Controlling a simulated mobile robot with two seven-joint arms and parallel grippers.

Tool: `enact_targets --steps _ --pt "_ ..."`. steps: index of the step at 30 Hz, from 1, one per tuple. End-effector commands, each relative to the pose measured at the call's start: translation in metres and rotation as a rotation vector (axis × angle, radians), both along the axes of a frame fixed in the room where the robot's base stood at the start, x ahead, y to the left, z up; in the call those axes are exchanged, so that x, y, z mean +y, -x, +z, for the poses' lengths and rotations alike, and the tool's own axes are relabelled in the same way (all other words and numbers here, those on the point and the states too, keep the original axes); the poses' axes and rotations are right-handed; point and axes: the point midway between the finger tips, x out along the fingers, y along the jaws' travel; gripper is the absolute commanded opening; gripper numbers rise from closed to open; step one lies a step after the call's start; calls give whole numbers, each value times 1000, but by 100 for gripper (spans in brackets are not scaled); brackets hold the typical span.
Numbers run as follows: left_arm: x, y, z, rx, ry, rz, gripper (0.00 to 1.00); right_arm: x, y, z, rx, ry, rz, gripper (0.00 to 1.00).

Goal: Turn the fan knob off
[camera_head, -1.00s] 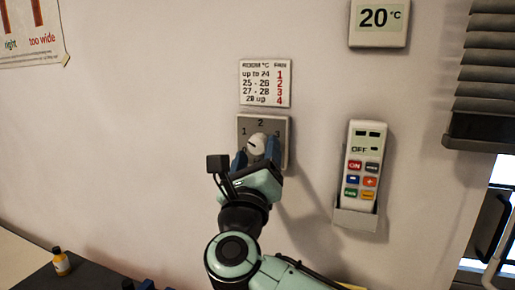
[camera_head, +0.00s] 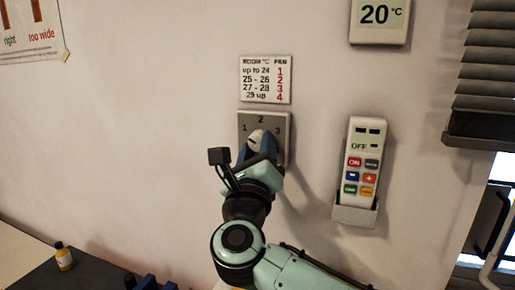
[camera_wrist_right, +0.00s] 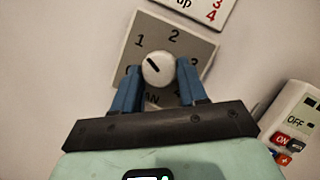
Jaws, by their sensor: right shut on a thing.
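The fan knob (camera_wrist_right: 158,68) is round and white with a short dark mark. It sits on a grey dial plate (camera_head: 284,128) with the numbers 1, 2 and 3 visible. In the head view my right gripper (camera_head: 262,146) partly covers the knob and the lower plate. The lower labels are partly hidden by the fingers.
A white chart (camera_head: 266,79) of room temperature and fan numbers hangs above the plate. A remote (camera_head: 363,160) sits in a wall holder to the right, showing OFF. A display (camera_head: 379,14) reads 20 °C. A small yellow bottle (camera_head: 64,258) stands on the dark surface lower left.

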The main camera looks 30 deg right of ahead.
Motion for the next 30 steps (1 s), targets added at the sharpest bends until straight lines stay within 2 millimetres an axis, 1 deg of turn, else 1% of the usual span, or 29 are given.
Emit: enact_targets --steps 8,16,24,30 --pt "0 5 15 19 3 -4 0 -1 2 5 144 122 1 12" --pt "-1 13 42 58 10 -13 0 -2 3 9 338 288 0 12" --pt "0 -3 85 36 9 -13 0 -3 3 12 525 447 1 12" --pt "0 -18 113 20 8 -12 0 -3 3 14 635 543 1 12"
